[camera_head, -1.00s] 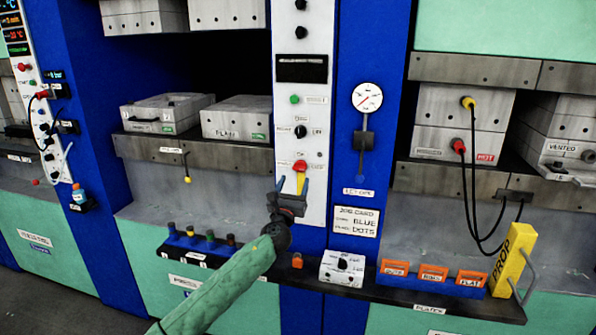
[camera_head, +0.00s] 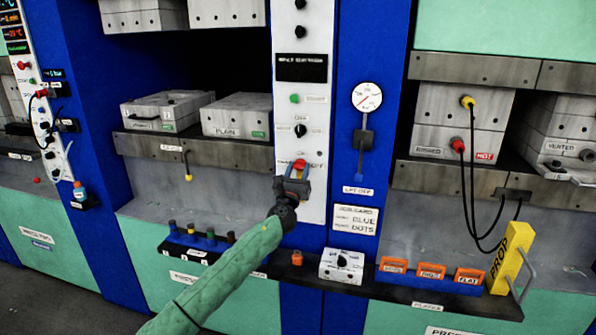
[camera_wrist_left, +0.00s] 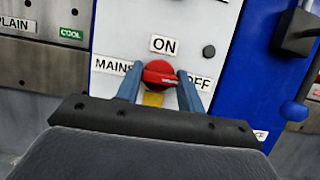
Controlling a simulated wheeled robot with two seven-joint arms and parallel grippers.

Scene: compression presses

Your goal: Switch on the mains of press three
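The red mains switch (camera_head: 299,164) is on the white control panel between two press bays. In the left wrist view the red knob (camera_wrist_left: 160,73) has its grip lying roughly level, with a pale mark on the right side towards the OFF label (camera_wrist_left: 198,81). The ON label (camera_wrist_left: 163,45) is above it and the MAINS label (camera_wrist_left: 110,65) to its left. My left gripper (camera_head: 294,178) is at the switch, its blue fingers (camera_wrist_left: 160,80) open on either side of the knob. Whether they touch it cannot be told. My right gripper is not in view.
A green button (camera_head: 294,98) and a black selector (camera_head: 300,131) sit higher on the panel. A gauge (camera_head: 366,97) with a lever below is to the right. A ledge underneath holds a white dial box (camera_head: 342,266), orange-marked blocks (camera_head: 430,272) and a yellow prop (camera_head: 510,258).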

